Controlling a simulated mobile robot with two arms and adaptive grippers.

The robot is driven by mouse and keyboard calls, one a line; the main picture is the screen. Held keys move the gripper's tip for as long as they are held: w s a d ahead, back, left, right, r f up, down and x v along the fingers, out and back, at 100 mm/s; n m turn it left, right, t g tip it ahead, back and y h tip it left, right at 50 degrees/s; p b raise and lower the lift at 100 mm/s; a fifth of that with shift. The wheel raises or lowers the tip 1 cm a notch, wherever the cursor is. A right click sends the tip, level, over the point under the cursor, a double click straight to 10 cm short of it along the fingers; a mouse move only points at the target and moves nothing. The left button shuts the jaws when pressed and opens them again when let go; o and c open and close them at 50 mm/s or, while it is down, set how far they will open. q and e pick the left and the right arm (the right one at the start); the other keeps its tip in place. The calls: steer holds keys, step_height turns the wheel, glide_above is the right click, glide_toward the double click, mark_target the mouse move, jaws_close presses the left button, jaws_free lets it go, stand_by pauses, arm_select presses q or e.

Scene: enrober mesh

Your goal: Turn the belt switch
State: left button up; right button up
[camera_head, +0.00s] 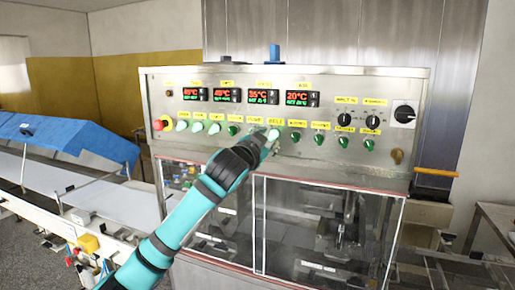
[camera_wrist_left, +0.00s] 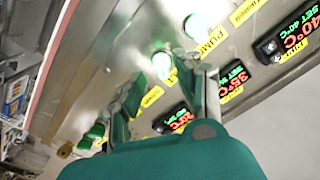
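The steel control panel (camera_head: 385,85) carries a row of switches below yellow labels. A label that seems to read BELT (camera_head: 276,121) sits just above my left gripper (camera_head: 268,138), which reaches up to the panel. The pale green switch under that label (camera_head: 273,134) is partly covered by the gripper. In the left wrist view, the fingers of my left gripper (camera_wrist_left: 164,85) are apart, with a lit switch (camera_wrist_left: 162,65) at the gap between their tips. I cannot tell whether the fingers touch it. My right gripper is not in view.
More green switches (camera_head: 295,136) stand close on both sides. A red knob (camera_head: 160,125) is at the panel's left end and a black rotary switch (camera_head: 404,113) at its right. Temperature displays (camera_head: 258,96) are above. Clear guard doors (camera_head: 300,210) lie below. A conveyor (camera_head: 50,180) runs left.

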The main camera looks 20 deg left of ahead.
arm_select(q)
steer(key=s, duration=0.8)
steer(key=shift+s+a, duration=0.15)
steer(key=shift+a, duration=0.05)
steer(key=shift+f, duration=0.1)
